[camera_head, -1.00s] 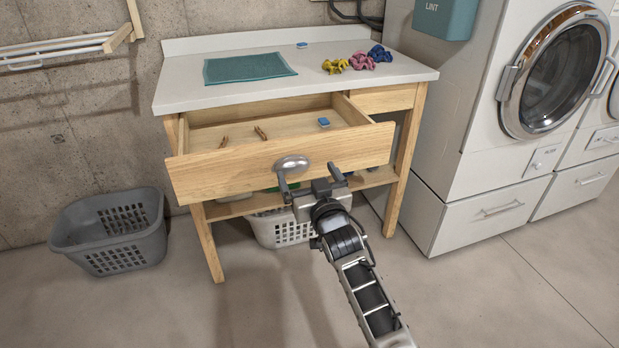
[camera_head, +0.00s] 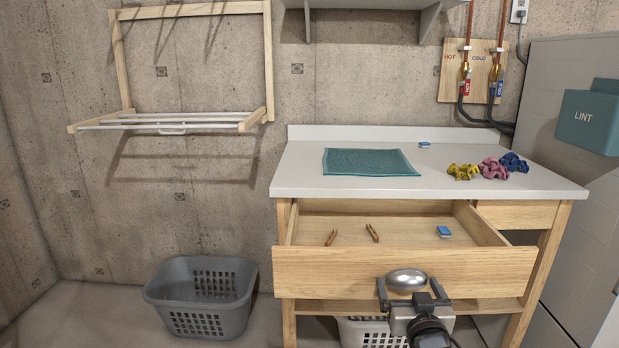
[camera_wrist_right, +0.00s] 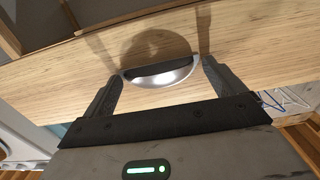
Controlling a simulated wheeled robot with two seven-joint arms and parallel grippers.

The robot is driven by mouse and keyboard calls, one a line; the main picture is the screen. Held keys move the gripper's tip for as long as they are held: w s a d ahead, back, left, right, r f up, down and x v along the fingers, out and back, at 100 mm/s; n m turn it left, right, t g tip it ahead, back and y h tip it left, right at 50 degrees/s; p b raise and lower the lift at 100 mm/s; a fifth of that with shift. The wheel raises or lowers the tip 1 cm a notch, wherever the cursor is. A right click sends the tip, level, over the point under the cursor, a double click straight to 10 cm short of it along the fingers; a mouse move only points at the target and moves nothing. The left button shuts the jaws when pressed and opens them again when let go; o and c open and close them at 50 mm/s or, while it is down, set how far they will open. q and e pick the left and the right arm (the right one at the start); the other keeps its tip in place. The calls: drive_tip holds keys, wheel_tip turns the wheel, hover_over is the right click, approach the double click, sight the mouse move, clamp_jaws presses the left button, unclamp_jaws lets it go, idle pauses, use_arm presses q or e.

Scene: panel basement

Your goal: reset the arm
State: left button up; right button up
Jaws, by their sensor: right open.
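My right gripper (camera_head: 409,288) is in front of the open wooden drawer (camera_head: 330,272), at its metal cup handle (camera_head: 407,280). Its jaws are open, one finger on each side of the handle. In the right wrist view the handle (camera_wrist_right: 165,76) lies between the two fingers (camera_wrist_right: 162,74), against the drawer front (camera_wrist_right: 60,90); whether they touch it I cannot tell. My left arm and gripper are out of view.
The drawer holds two clothespins (camera_head: 372,233) and a blue block (camera_head: 444,232). The tabletop (camera_head: 300,185) bears a teal cloth (camera_head: 370,162) and scrunchies (camera_head: 493,168). A grey basket (camera_head: 205,320) stands left, a white basket (camera_head: 360,335) below.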

use_arm(q)
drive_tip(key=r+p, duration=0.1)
drive_tip(key=p, duration=0.1)
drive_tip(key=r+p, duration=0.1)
drive_tip(key=p, duration=0.2)
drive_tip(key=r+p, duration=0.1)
drive_tip(key=p, duration=0.2)
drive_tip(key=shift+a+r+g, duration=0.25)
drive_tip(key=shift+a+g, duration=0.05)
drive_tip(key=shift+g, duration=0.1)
use_arm(e)
drive_tip(key=s+a+f+n+g+y, duration=0.1)
drive_tip(key=s+a+g, duration=0.1)
drive_tip(key=s, duration=0.8)
drive_tip(key=s+a+f+g+y, duration=0.1)
drive_tip(key=s+a+f+g, duration=0.1)
drive_tip(key=s, duration=0.9)
drive_tip(key=s+a+f+n+g+y, duration=0.1)
drive_tip(key=s+a+g+y, duration=0.1)
drive_tip(key=s, duration=0.9)
drive_tip(key=shift+a+f+n+g, duration=0.3)
drive_tip(key=shift+a+f+g, duration=0.1)
drive_tip(key=shift+g, duration=0.2)
